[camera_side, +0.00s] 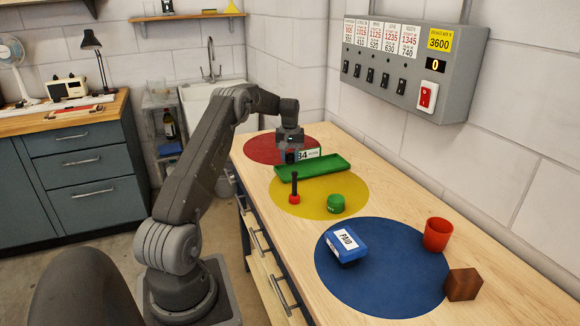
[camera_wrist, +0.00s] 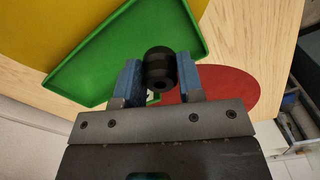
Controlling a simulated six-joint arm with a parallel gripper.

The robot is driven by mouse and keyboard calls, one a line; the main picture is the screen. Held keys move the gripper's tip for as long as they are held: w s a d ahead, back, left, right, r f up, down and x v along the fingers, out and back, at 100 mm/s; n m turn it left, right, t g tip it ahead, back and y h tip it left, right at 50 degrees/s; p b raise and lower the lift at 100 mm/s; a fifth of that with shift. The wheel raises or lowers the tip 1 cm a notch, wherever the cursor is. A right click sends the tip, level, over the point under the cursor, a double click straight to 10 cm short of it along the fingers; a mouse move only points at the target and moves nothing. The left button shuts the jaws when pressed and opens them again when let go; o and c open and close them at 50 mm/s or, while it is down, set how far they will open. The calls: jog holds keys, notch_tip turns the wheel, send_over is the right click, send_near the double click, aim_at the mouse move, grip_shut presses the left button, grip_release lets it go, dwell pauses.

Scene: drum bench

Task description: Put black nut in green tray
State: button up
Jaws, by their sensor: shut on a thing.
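My gripper (camera_wrist: 159,80) is shut on the black nut (camera_wrist: 159,68), which sits between its blue fingers in the wrist view. In the side view my gripper (camera_side: 291,155) is at the far end of the bench, over the red circle by the left end of the green tray. The green tray (camera_side: 325,168) looks empty and lies between the red and yellow circles. In the wrist view the tray (camera_wrist: 112,52) is just beyond the nut, to the upper left.
A red-based black peg (camera_side: 294,192) and a green round block (camera_side: 336,204) stand on the yellow circle (camera_side: 310,207). A blue box (camera_side: 346,250) marked PAID, a red cup (camera_side: 438,235) and a brown cube (camera_side: 463,285) are nearer. A sign (camera_side: 308,154) stands behind the tray.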

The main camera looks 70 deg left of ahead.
aim_at(290, 173)
jog(key=shift+f, duration=2)
jog(key=shift+f, duration=0.1)
jog(key=o, duration=0.6)
